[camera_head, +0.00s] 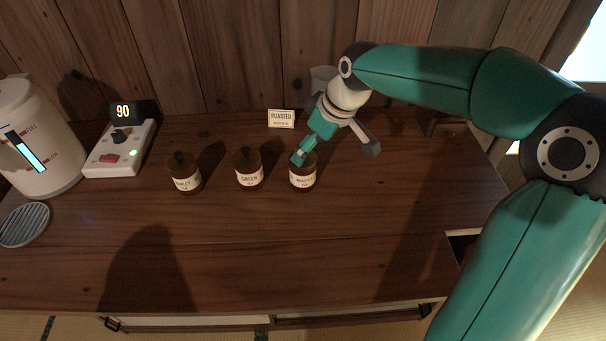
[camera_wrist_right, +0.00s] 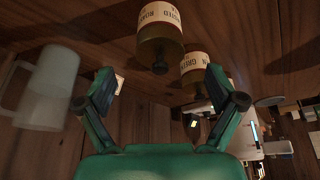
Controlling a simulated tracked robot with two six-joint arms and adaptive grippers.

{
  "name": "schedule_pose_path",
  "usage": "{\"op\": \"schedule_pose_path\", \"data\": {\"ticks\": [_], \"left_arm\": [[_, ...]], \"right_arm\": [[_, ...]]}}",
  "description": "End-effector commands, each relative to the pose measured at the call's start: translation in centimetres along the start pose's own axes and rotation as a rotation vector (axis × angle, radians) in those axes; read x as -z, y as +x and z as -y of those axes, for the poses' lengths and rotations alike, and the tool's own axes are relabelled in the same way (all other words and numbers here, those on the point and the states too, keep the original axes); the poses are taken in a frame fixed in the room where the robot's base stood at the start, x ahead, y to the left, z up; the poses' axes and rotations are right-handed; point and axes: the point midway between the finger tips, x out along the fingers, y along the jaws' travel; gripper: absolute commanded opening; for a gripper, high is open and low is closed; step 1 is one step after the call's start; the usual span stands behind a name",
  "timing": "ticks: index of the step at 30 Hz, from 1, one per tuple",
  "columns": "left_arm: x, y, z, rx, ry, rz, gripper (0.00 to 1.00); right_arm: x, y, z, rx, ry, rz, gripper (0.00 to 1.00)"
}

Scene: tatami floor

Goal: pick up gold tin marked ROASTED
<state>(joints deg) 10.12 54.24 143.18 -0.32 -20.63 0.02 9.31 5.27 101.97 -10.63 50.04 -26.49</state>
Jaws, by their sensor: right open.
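The dark gold tin marked ROASTED (camera_head: 303,180) stands upright on the wooden counter, rightmost of three similar tins. It also shows, inverted, at the top of the right wrist view (camera_wrist_right: 160,35), its label partly cut off by the frame edge. My right gripper (camera_head: 302,153) comes in from behind and to the right and overlaps the top of this tin in the head view. In the wrist view its two fingers (camera_wrist_right: 161,82) are spread apart with nothing held. The tin's lid knob appears centred between the fingertips; whether they touch it I cannot tell. My left gripper is out of view.
The GREEN tin (camera_head: 248,170) stands close left of the ROASTED tin, and the BARLEY tin (camera_head: 184,173) further left. A ROASTED card (camera_head: 281,118) stands behind. A control box (camera_head: 120,148), white kettle (camera_head: 40,140) and round grille (camera_head: 24,224) are at left. The front counter is clear.

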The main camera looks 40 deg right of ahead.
Motion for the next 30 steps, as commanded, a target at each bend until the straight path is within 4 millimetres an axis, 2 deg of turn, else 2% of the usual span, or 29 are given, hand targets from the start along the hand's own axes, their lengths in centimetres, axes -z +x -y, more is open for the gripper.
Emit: {"op": "schedule_pose_path", "data": {"ticks": [8, 15, 18, 26, 30], "left_arm": [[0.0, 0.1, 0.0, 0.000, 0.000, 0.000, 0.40], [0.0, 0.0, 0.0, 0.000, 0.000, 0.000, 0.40], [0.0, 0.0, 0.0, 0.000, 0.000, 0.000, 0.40], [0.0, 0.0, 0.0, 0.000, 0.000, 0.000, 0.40], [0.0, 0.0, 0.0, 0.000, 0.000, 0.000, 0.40]], "right_arm": [[0.1, 1.9, 0.1, 0.002, -0.002, 0.002, 0.94], [0.2, 5.3, 0.1, 0.003, -0.002, 0.003, 0.94], [0.2, 6.2, 0.1, 0.002, -0.002, 0.000, 0.94], [0.2, 6.4, 0.1, 0.001, -0.002, -0.001, 0.94], [0.3, 6.4, 0.1, 0.001, -0.002, -0.001, 0.72]]}}
